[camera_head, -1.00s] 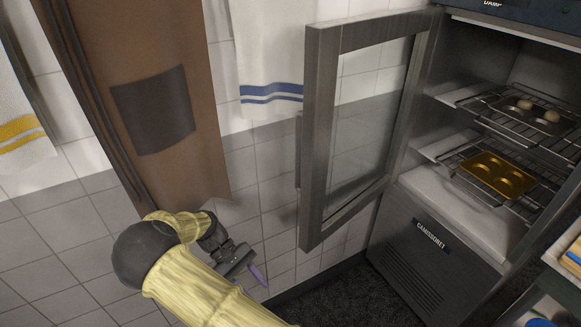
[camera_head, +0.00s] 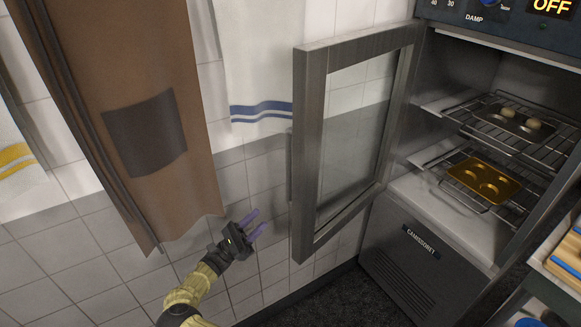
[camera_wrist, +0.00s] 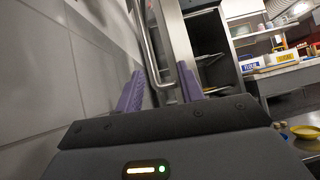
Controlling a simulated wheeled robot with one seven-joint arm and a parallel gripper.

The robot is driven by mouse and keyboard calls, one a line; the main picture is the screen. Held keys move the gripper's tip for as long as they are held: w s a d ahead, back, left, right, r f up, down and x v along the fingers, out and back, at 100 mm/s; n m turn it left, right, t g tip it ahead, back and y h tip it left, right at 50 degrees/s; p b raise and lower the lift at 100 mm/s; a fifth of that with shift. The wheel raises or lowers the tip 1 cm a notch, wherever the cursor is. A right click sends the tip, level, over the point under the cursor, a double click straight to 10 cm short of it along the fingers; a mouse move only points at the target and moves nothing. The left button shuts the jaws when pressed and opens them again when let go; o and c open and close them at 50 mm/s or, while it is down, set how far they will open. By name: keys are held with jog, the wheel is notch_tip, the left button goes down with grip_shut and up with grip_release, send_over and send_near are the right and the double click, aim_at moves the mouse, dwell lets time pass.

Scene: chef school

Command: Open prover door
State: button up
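The prover door (camera_head: 309,160) has a steel frame and a glass pane and stands wide open, swung out to the left of the prover cabinet (camera_head: 412,250). Its upright handle shows on the door's left side and also in the wrist view (camera_wrist: 151,45). My gripper (camera_head: 252,228) is left of the door, near the tiled wall. Its two purple fingers are apart with nothing between them. In the wrist view the fingers (camera_wrist: 160,92) point towards the door and handle, and I cannot see any contact.
Inside the prover, wire racks hold a dark tray (camera_head: 512,122) with dough balls and a golden moulded tray (camera_head: 484,180). A brown apron (camera_head: 130,110) and a white towel (camera_head: 262,60) hang on the wall. A counter (camera_head: 552,285) stands at the lower right.

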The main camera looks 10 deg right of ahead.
jog(key=n+t, duration=0.1)
jog(key=t, duration=0.1)
jog(key=w+a+n+t, duration=0.1)
jog(key=shift+w+a+r+n+t, duration=0.2)
jog(key=shift+n+t, duration=0.1)
jog(key=shift+t, duration=0.1)
jog(key=shift+d, duration=0.1)
jog(key=p+x, duration=0.7)
jog(key=x, duration=1)
jog(key=shift+r, duration=0.2)
jog(key=shift+c, duration=0.2)
grip_shut()
